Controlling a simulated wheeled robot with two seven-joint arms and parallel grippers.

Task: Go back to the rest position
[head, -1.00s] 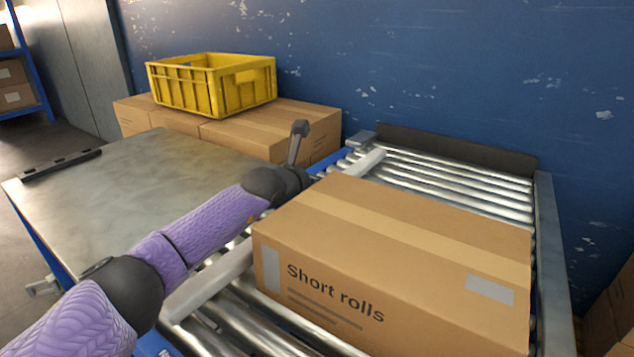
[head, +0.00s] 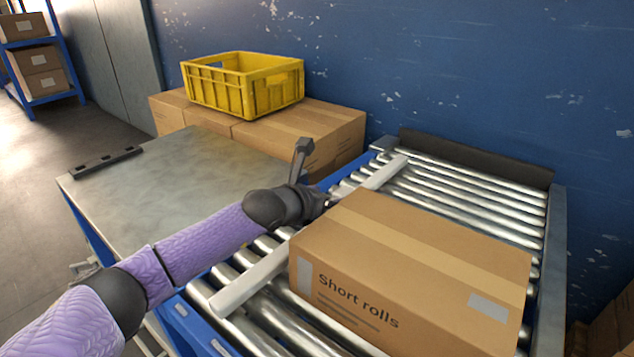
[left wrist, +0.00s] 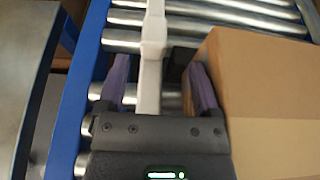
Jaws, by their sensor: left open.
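My left gripper (head: 325,197) is over the roller conveyor (head: 470,180), beside the far left edge of the "Short rolls" box (head: 400,285). In the left wrist view the left gripper (left wrist: 160,80) is open, with its two purple fingers apart. A pale bar (left wrist: 152,55) runs between the fingers in that picture; whether they touch it I cannot tell. The same bar (head: 250,283) lies lengthwise on the rollers in the head view. The box (left wrist: 270,90) is close to the right finger. My right gripper is not in view.
A grey-topped table (head: 150,190) stands left of the conveyor. A yellow crate (head: 245,88) sits on cardboard boxes (head: 330,130) behind it. A blue wall (head: 470,60) closes the back. A blue shelf (head: 40,60) with boxes is far left. Open floor (head: 40,210) lies left of the table.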

